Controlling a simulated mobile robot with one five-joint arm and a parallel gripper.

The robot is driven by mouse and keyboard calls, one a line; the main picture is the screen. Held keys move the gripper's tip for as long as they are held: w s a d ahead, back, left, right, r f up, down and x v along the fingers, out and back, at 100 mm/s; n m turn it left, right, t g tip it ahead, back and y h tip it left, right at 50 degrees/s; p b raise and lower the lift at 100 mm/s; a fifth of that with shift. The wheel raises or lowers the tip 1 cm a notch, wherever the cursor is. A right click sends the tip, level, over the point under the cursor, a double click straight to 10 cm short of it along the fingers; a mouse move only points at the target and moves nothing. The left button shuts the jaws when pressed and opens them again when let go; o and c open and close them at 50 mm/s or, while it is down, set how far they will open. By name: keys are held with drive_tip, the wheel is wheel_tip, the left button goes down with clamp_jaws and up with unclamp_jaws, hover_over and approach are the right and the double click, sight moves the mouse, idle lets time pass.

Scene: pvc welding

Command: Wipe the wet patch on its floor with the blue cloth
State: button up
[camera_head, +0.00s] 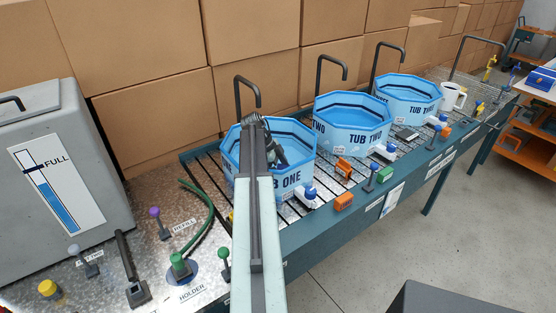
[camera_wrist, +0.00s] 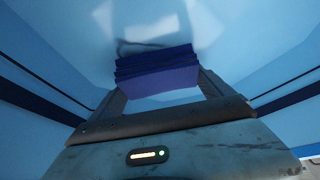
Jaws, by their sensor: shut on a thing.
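The blue cloth (camera_wrist: 157,70), a dark blue folded pad, is held between the fingers of my gripper (camera_wrist: 162,88) in the wrist view. It is over the pale blue floor of a tub; I cannot tell whether it touches the floor. Glossy bright areas and a dark curved outline (camera_wrist: 130,46) show on the floor just beyond the cloth; I cannot tell which part is the wet patch. In the head view my gripper (camera_head: 278,158) reaches down inside tub one (camera_head: 298,177), and my arm hides part of that tub. The cloth is hidden there.
Tub two (camera_head: 352,122) and a third tub (camera_head: 408,96) stand behind along the slatted bench. Black bent spouts rise behind the tubs. Tub walls surround my gripper closely. A white mug (camera_head: 452,97), an orange block (camera_head: 344,201) and a grey tank (camera_head: 60,165) are nearby.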

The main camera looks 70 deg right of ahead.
drive_tip(key=shift+w+a, duration=0.6)
drive_tip(key=shift+a, duration=0.35)
drive_tip(key=shift+w+a+r, duration=0.15)
drive_tip(key=shift+a+r, duration=0.05)
drive_tip(key=shift+r, duration=0.05)
drive_tip(key=shift+g, duration=0.3)
wheel_tip(320, 180, up, 8)
drive_tip(key=p, duration=0.7)
drive_tip(key=shift+d+f+p, duration=0.15)
drive_tip(key=shift+f+p, duration=0.1)
drive_tip(key=shift+p, duration=0.05)
